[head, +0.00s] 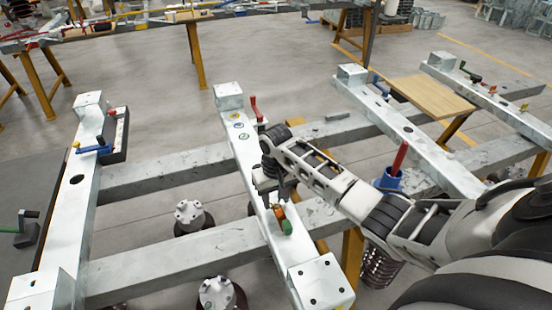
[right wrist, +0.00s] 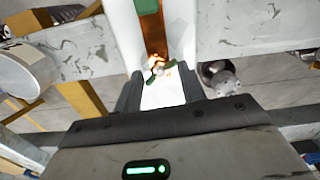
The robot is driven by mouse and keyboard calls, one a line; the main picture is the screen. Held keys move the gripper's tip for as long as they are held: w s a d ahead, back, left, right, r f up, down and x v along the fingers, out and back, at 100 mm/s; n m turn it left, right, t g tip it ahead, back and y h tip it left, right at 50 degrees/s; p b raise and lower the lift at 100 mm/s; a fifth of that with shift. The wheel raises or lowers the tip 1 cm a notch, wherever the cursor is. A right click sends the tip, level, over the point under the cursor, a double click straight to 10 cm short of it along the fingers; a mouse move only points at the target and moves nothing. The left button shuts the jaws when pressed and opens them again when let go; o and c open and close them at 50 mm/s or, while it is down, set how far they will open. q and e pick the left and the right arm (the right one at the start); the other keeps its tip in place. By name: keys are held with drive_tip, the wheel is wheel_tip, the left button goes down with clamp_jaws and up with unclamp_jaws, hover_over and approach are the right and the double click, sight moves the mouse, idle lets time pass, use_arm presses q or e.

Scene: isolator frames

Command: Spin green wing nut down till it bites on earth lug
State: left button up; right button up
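A small green part (head: 287,226), which looks like the green wing nut, stands on the near half of the middle pale metal beam. An orange-red part (head: 279,212) is right beside it; I cannot make out the earth lug separately. My right gripper (head: 268,186) points down over the same beam, a little farther along it than the green part. In the right wrist view my right gripper (right wrist: 160,92) has its two fingers apart, with green pieces (right wrist: 150,88) and a bright orange patch showing beyond the gap. I see nothing held. My left gripper is out of view.
A red-handled tool (head: 398,160) stands in a blue cup near my right arm. A red upright handle (head: 256,110) rises from the middle beam's far half. Blue-handled (head: 90,150) and green-handled clamps (head: 20,230) sit at the left. Gaps between beams open to the floor.

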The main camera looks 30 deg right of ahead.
sight(276, 203)
drive_tip(key=n, duration=0.7)
drive_tip(key=shift+a, duration=0.1)
drive_tip(key=n, duration=1.3)
drive_tip(key=shift+s+n, duration=0.1)
drive_tip(key=shift+n, duration=0.2)
drive_tip(key=n, duration=0.6)
wheel_tip(276, 203, up, 14)
drive_tip(key=shift+n+b, duration=0.35)
drive_tip(key=shift+n, duration=0.05)
drive_tip(key=shift+s+f, duration=0.1)
drive_tip(key=shift+s, duration=0.05)
